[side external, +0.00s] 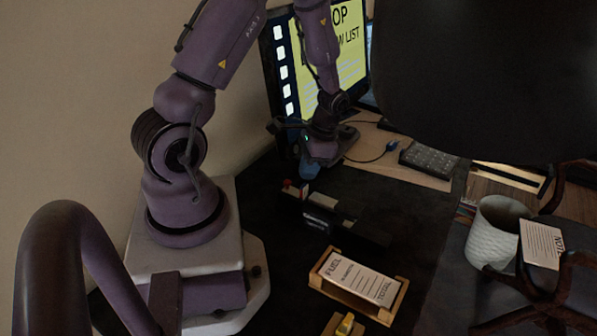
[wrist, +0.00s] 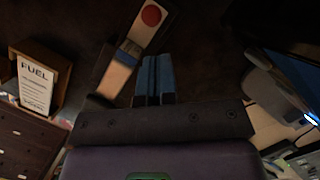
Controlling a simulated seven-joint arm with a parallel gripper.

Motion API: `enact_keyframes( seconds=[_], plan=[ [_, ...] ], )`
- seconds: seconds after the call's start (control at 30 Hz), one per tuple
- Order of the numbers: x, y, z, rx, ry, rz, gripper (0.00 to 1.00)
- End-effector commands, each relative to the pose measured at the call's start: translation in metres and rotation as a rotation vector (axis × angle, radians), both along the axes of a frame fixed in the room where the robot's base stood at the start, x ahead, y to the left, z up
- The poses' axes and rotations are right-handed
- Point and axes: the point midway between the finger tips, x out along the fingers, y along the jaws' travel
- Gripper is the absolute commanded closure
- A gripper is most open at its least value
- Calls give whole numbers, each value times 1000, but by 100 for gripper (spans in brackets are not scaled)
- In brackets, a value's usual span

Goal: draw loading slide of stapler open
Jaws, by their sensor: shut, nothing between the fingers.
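My gripper (side external: 310,170) points down above the dark desk top, below the monitor. Its blue fingers (wrist: 154,80) are together in the wrist view, with nothing seen between them. Just left of the fingers in the wrist view is a long, slim object with pale and dark sections and a round red spot (wrist: 151,14) at its far end. It may be the stapler, but the dim picture does not make this certain. In the side view, a small red part (side external: 288,183) shows just below and left of the fingers. I cannot make out a loading slide or its state.
A wooden holder (side external: 398,303) with "FUEL" cards (side external: 357,280) stands toward the front. A black box with white lettering (side external: 318,222) lies behind it. The monitor (side external: 335,55), keyboard (side external: 428,160) and a ribbed pale bin (side external: 492,235) are around the desk.

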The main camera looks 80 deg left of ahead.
Motion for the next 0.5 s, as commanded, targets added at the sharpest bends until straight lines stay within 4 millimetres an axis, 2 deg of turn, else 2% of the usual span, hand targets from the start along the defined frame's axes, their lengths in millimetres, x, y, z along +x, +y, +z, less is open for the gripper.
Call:
enact_keyframes(
  seconds=[0.2,0.5],
  plan=[
    [-21,0,-5,0,-1,0,100],
    [-23,0,-5,1,-1,-1,100]
  ],
)
